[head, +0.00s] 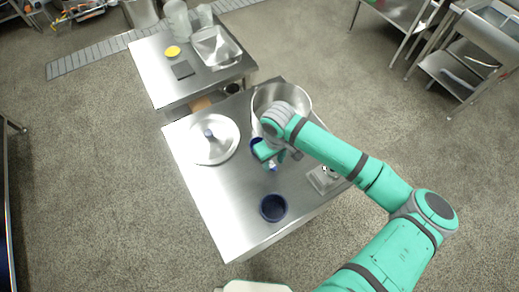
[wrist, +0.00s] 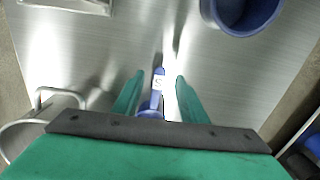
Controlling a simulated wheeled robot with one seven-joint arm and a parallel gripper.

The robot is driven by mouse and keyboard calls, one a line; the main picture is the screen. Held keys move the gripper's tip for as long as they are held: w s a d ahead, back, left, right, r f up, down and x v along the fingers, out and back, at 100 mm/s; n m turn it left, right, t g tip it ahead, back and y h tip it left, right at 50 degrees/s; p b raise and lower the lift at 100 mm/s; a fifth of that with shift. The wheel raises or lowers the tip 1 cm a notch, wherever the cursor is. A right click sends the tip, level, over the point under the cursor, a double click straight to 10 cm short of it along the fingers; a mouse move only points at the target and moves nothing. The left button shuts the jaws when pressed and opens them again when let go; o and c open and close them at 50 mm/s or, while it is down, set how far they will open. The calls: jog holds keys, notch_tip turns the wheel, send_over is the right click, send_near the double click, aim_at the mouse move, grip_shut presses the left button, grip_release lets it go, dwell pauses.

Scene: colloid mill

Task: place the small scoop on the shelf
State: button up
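The small scoop (wrist: 158,84), blue with a white label marked "S", points up between my fingers in the wrist view. In the head view only a small blue and white bit of it (head: 273,167) shows below my gripper (head: 270,158). In the wrist view my gripper (wrist: 158,88) is open, with a finger on each side of the scoop's handle and a gap visible on both sides. The scoop's lower part is hidden by the gripper body. I cannot tell which surface is the shelf; a lower level (head: 200,103) shows partly under the back table.
The steel table (head: 225,205) holds a large pot (head: 300,92), a round lid (head: 213,150), a dark blue cup (head: 273,207) and a small steel item (head: 325,178). A back table (head: 150,75) holds a clear bin (head: 215,45) and jars. The table's front left is clear.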

aim_at(273, 166)
jog(key=shift+f, duration=1.9)
grip_shut()
jog(key=shift+r, duration=0.1)
